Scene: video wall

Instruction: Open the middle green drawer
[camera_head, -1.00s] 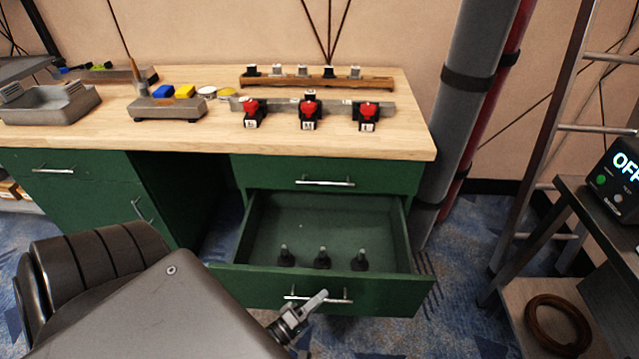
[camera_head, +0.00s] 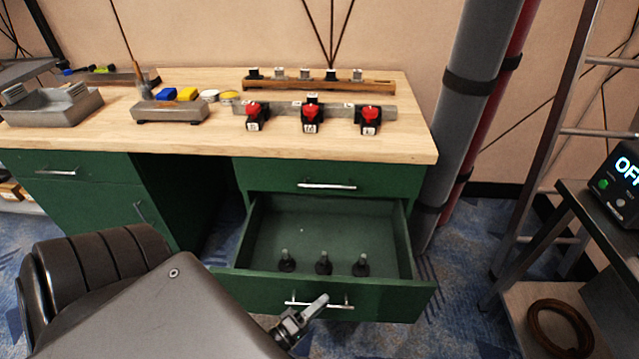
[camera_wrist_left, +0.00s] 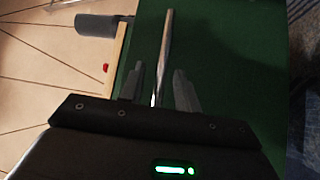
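The middle green drawer (camera_head: 246,290) stands pulled well out below a shut top drawer (camera_head: 385,178) in the green desk. Several small dark pegs with grey tips, including one in the middle (camera_head: 323,265), stand inside it. Its silver bar handle (camera_head: 345,304) is on the front face. My left gripper (camera_head: 322,302) is at this handle. In the left wrist view, its two fingers (camera_wrist_left: 159,88) are apart on either side of the bar handle (camera_wrist_left: 166,50), with gaps visible. My right gripper is not in view.
The wooden desktop (camera_head: 330,145) holds red-and-black switches, a grey tray (camera_head: 50,108) and a peg rail (camera_head: 320,85). Grey and red pipes (camera_head: 475,90) rise right of the desk. A ladder and a dark stand (camera_head: 560,215) are farther right. Blue carpet lies between.

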